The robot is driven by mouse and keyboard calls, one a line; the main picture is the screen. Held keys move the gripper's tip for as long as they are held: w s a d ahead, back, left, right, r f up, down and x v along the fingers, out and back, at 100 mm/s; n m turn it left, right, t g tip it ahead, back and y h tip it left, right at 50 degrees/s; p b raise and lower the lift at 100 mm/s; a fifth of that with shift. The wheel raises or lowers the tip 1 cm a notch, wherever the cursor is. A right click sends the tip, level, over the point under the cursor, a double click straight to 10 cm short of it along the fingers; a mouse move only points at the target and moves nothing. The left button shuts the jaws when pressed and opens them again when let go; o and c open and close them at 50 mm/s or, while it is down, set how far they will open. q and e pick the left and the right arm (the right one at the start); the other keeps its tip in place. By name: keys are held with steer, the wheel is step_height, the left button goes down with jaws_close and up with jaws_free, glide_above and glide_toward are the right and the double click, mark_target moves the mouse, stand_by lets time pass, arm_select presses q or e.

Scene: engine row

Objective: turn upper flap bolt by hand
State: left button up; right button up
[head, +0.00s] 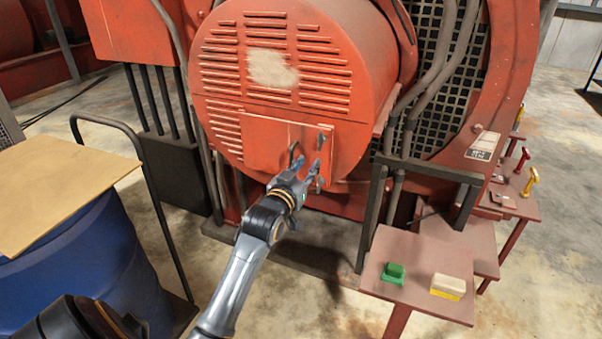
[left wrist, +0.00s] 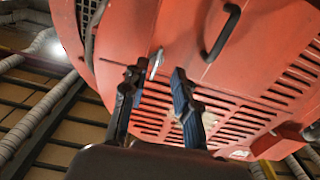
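The flap (head: 262,143) is a red panel on the front of a round, slotted red housing, with a dark curved handle (head: 294,153). A small grey bolt, the upper flap bolt (head: 321,139), shows at the flap's right side. My left gripper (head: 308,163) is open just below it, fingers pointing at the flap. In the left wrist view a silver bolt (left wrist: 156,62) shows beyond the gap between the open fingers (left wrist: 156,80), closer to the left one; I cannot tell whether they touch it. The handle (left wrist: 224,32) is to its right there. A lower bolt is not clearly visible. My right gripper is out of view.
A small brown table (head: 415,287) at the lower right holds a green block (head: 394,272) and a yellow-and-white block (head: 448,286). A blue drum (head: 90,265) with a board (head: 60,195) on top stands at left. Pipes and a dark frame flank the housing.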

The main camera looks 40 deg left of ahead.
arm_select(q)
steer(key=shift+v, duration=1.85)
